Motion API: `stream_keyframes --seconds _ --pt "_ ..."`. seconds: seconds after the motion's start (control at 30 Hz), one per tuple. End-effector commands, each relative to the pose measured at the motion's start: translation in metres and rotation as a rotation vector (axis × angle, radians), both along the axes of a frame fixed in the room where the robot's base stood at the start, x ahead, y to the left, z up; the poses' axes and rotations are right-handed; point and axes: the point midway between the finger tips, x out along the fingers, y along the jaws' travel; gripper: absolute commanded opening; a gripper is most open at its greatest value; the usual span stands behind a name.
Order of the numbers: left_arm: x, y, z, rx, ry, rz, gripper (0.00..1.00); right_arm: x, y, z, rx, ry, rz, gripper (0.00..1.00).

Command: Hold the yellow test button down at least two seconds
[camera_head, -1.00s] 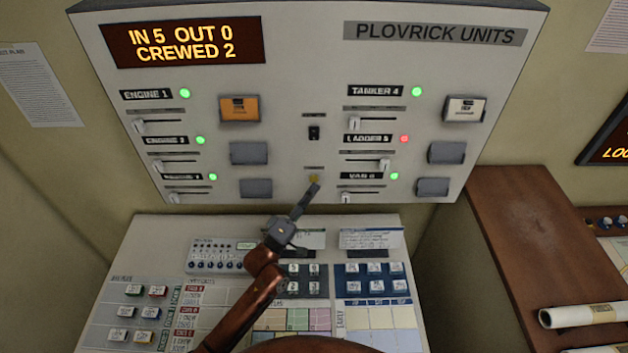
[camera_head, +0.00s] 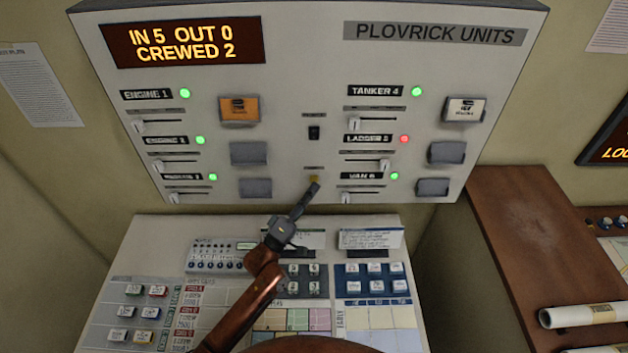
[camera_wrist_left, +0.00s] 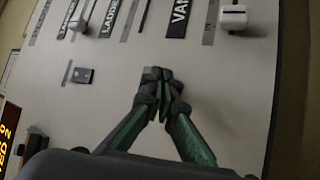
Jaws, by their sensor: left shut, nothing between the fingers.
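The yellow test button (camera_head: 314,179) is a small spot low in the middle of the upright panel (camera_head: 290,120), below a black rocker switch (camera_head: 314,133). My left gripper (camera_head: 316,186) is shut and empty. Its fingertips are at the button's lower edge in the head view; I cannot tell whether the button is pressed in. In the left wrist view the closed fingertips (camera_wrist_left: 158,80) lie against or just in front of the panel face and hide the button. My right gripper is not in view.
Slider rows with lit lamps flank the button, such as the VAN 6 slider (camera_head: 347,198) to the right. A desk console (camera_head: 225,222) with keys lies below. A brown side counter (camera_head: 520,230) holds a paper roll (camera_head: 585,315). Bare panel surrounds the button.

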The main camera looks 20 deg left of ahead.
Motion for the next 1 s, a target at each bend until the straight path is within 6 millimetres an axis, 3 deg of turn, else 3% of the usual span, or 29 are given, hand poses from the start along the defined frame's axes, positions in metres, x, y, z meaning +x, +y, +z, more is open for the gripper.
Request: stream_keyframes --seconds 1.0 --pt "0.0111 0.0035 0.0002 0.001 0.0 0.0 0.0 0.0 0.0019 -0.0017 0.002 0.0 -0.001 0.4"
